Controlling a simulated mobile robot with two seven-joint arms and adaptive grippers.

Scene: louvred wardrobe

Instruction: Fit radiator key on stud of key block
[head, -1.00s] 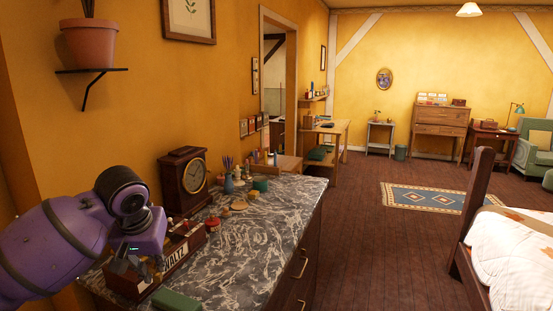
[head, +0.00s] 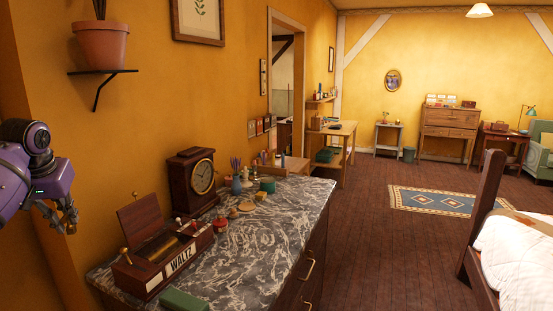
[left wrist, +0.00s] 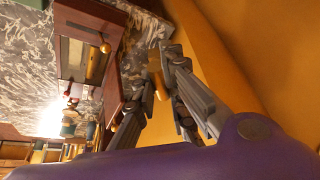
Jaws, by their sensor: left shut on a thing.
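My left gripper (head: 66,218) is at the left edge of the head view, in the air beside the wall, left of and above the dresser. In the left wrist view its fingers (left wrist: 157,72) are closed around a small brass-coloured piece (left wrist: 160,86). It may be the radiator key, but its shape is too small and partly hidden to be sure. I cannot make out the key block or its stud with certainty. My right gripper is not in view.
A wooden music box (head: 160,255) marked WALTZ stands on the marble dresser top (head: 250,240), lid open, with brass knobs. A clock (head: 193,183), a green block (head: 184,301) and small jars stand nearby. A plant shelf (head: 103,72) juts from the wall above.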

